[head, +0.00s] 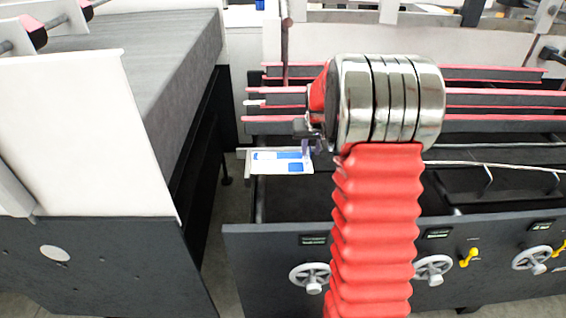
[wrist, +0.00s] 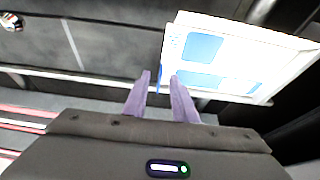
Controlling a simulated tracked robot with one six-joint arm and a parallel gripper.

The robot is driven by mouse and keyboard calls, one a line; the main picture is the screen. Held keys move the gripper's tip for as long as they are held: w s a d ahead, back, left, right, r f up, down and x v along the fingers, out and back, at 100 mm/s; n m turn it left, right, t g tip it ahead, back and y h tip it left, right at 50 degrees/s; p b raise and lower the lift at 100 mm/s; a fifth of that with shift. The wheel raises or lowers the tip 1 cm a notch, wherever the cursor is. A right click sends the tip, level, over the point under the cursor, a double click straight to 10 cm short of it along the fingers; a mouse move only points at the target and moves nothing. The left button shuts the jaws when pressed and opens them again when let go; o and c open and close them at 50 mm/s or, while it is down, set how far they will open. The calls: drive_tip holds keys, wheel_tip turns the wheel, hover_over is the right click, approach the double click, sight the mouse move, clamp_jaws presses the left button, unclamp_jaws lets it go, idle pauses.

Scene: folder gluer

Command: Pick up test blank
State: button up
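The test blank (head: 270,167) is a flat white sheet with blue panels. It lies on a small pale ledge (head: 248,168) at the left end of the machine. In the wrist view the blank (wrist: 235,62) fills the upper right. My gripper (head: 311,147) is at the blank's right end in the head view, partly hidden by my arm.
Red-topped rails (head: 480,95) run behind the blank. A dark front panel (head: 380,240) with handwheels (head: 310,277) and yellow levers stands below. A large conveyor unit (head: 150,90) is at the left, with a narrow floor gap (head: 218,210) between.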

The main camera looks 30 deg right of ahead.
drive_tip(key=shift+c, duration=0.6)
clamp_jaws()
drive_tip(key=shift+r, duration=0.1)
wheel_tip(320, 180, up, 10)
idle(0.5)
drive_tip(key=shift+s, duration=0.15)
idle(0.5)
